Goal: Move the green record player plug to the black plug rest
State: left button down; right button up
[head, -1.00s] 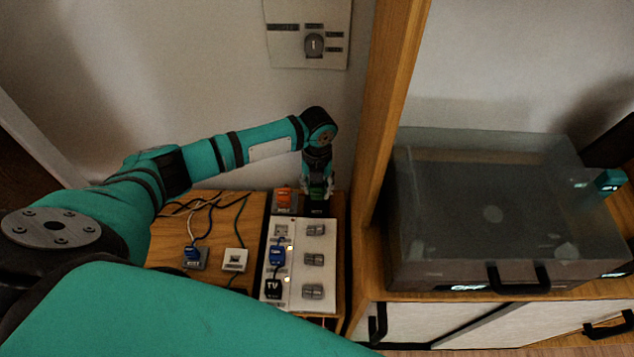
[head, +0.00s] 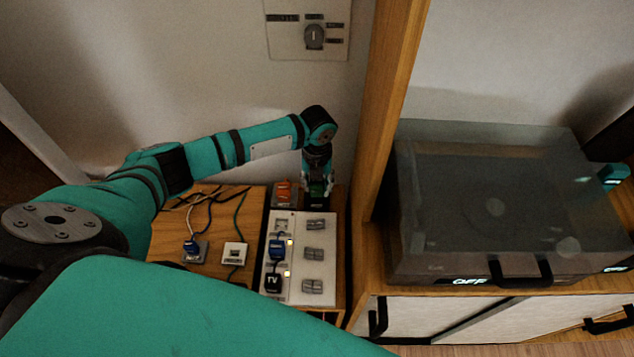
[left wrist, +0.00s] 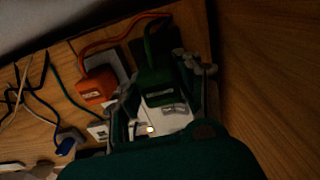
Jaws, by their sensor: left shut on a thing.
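My left gripper (head: 318,184) is shut on the green plug (head: 317,191) at the back of the wooden side table. In the left wrist view the green plug (left wrist: 158,82) sits between the fingers, with its green cord running up behind it. The black plug rest (head: 316,204) is right at the plug, behind the white power strip; in the left wrist view a dark patch of it (left wrist: 140,52) shows beside the plug. I cannot tell whether the plug touches the rest. My right gripper is not in view.
An orange plug (head: 282,194) sits close to the left of my gripper. A wooden post (head: 388,130) and the covered record player (head: 490,205) stand to the right.

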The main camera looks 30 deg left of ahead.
aim_at(317, 191)
pick_arm(q)
jog(key=shift+p, duration=0.55)
dwell(1.0)
jog(key=shift+f+b, duration=1)
jog(key=shift+f, duration=0.65)
jog(key=c, duration=0.8)
grip_release()
jog(key=shift+r, duration=0.1)
notch_tip(317, 191, up, 12)
jog(key=shift+f, duration=0.1)
jog(key=shift+s, duration=0.1)
